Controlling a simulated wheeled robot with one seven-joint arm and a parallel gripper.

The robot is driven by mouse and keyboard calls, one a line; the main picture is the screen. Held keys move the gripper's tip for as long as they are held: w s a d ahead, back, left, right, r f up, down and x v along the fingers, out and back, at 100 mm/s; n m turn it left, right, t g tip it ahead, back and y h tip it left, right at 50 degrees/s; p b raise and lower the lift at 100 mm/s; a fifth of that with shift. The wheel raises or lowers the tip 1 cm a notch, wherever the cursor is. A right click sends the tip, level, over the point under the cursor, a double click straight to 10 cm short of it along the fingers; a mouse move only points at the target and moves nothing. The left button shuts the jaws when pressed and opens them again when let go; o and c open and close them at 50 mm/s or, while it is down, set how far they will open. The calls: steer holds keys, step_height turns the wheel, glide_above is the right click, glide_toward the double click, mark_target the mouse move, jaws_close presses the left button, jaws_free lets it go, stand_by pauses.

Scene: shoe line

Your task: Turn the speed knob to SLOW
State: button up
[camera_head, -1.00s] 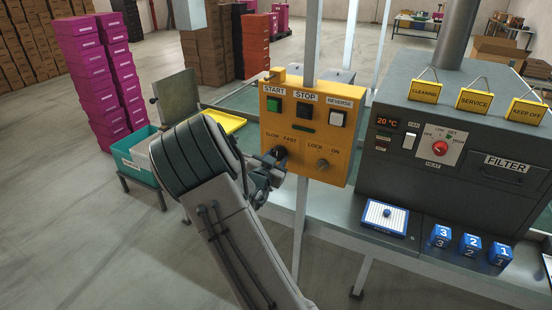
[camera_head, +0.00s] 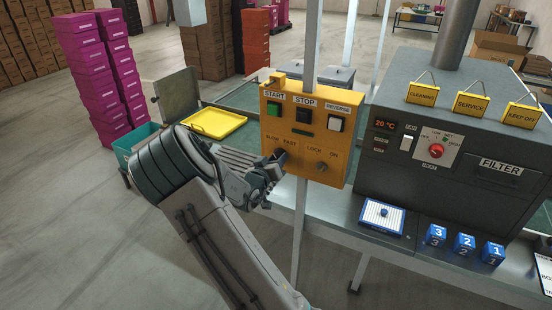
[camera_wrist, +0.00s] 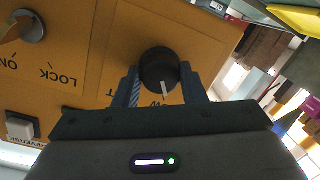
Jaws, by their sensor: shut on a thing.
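The black speed knob (camera_head: 280,155) sits at the lower left of the yellow control panel (camera_head: 325,105), under the SLOW and FAST labels. In the wrist view the knob (camera_wrist: 158,66) is between the two fingers of my gripper (camera_wrist: 161,88), which is shut on it. The panel appears upside down there. The knob's white mark points down in that picture, near a partly hidden label whose visible letter looks like a W. The rest of the label is hidden by my gripper. In the head view my gripper (camera_head: 272,168) reaches the panel from the lower left.
A LOCK/ON switch (camera_head: 321,167) is right of the knob. The green START (camera_head: 274,108), black STOP (camera_head: 303,115) and white REVERSE (camera_head: 335,123) buttons are above. A grey machine (camera_head: 450,130) stands at right; a yellow tray (camera_head: 214,122) lies behind my arm.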

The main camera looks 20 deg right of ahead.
stand_by(0.3)
steer(key=o, duration=1)
steer(key=b+v, duration=0.2)
steer(key=v, duration=1.1)
steer(key=shift+s+a+r, duration=0.1)
steer(key=shift+s+a, duration=0.1)
steer(key=shift+a, duration=0.15)
